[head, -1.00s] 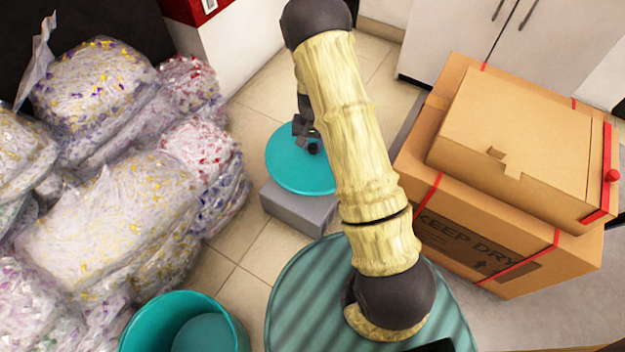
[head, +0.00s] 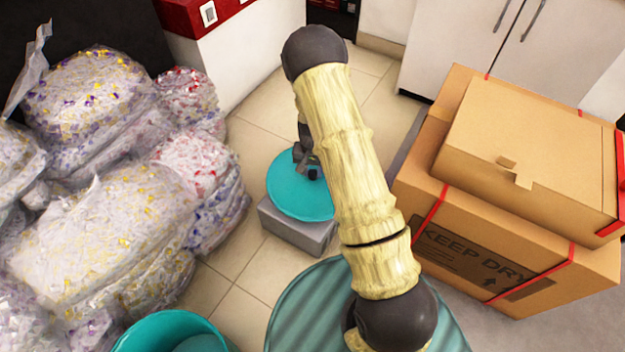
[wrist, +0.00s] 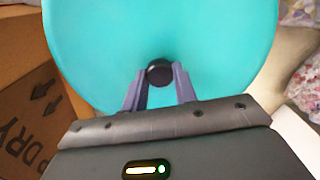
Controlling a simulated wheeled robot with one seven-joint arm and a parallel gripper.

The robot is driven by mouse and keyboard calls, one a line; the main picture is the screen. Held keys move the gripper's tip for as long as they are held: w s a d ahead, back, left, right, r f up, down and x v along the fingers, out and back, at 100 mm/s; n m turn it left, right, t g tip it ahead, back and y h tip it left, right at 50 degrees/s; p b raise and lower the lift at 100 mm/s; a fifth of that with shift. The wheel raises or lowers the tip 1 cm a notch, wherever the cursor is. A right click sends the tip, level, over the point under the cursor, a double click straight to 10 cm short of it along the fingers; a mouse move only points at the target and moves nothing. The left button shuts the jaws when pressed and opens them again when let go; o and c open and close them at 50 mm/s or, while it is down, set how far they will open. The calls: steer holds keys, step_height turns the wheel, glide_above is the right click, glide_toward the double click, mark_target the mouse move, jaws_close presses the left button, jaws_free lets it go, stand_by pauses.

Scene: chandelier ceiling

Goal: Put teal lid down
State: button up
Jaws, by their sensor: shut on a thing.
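The teal lid (head: 291,192) is a round disc with a dark knob. In the head view it shows left of my arm, over or on a low grey block (head: 298,229); I cannot tell whether they touch. My gripper (head: 308,172) is above the lid's middle, partly hidden by my arm. In the wrist view the lid (wrist: 200,45) fills the upper part, and my gripper (wrist: 159,78) has its two fingers closed on the black knob (wrist: 159,72).
A teal bin (head: 160,330) stands open at the bottom left. Bags of shredded paper (head: 100,235) are piled on the left. Cardboard boxes (head: 480,235) stand on the right. Tiled floor (head: 235,265) is clear between the bags and the grey block.

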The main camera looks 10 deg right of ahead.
mark_target(313, 173)
steer(key=shift+f+b, duration=1.25)
steer(key=shift+f, duration=0.55)
steer(key=shift+f, duration=0.15)
steer(key=o, duration=1.1)
steer(key=shift+c, duration=0.2)
step_height(313, 173, up, 12)
steer(key=p, duration=0.6)
steer(key=shift+f, duration=0.2)
steer(key=shift+r+p, duration=0.35)
steer(key=shift+r, duration=0.05)
